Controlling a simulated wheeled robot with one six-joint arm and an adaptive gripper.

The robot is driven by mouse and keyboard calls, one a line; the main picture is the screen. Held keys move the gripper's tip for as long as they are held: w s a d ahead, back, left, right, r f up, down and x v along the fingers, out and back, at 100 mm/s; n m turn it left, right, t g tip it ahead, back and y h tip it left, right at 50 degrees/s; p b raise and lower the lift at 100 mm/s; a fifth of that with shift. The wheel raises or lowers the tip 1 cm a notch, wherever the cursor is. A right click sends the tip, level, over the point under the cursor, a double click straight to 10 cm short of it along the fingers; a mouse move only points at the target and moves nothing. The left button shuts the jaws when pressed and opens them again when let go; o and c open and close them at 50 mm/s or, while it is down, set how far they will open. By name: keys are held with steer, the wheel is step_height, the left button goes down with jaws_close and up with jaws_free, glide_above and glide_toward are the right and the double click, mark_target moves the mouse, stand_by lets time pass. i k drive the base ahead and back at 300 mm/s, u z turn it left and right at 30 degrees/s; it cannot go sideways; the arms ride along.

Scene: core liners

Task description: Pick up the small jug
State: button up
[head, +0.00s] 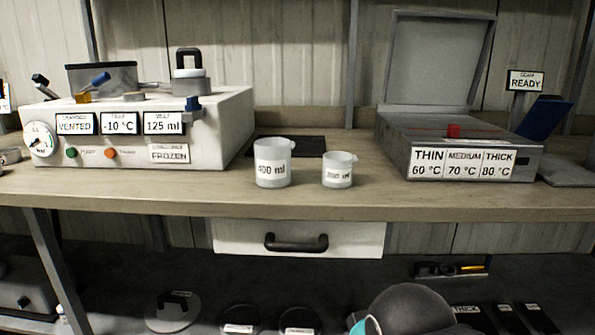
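The small jug (339,170) stands upright on the wooden bench top, near its front edge. It is pale and translucent with a white label that is too blurred to read surely. A larger jug (272,163) labelled 400 ml stands to its left, with a narrow gap between them. Both have a small spout at the rim on the right. Whether they hold anything cannot be seen. My gripper's fingers are not in view. A rounded grey part with a teal cap at the bottom edge looks like my arm.
A white machine (215,120) with gauge and knobs stands on the left of the bench (330,202). A grey box (425,145) with raised lid stands on the right. A dark mat (290,145) lies behind the jugs. A drawer (235,238) with a dark handle hangs below.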

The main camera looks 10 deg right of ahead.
mark_target(337, 166)
steer(key=z, duration=3.4)
steer(key=k, duration=1.9)
steer(key=u, duration=2.25)
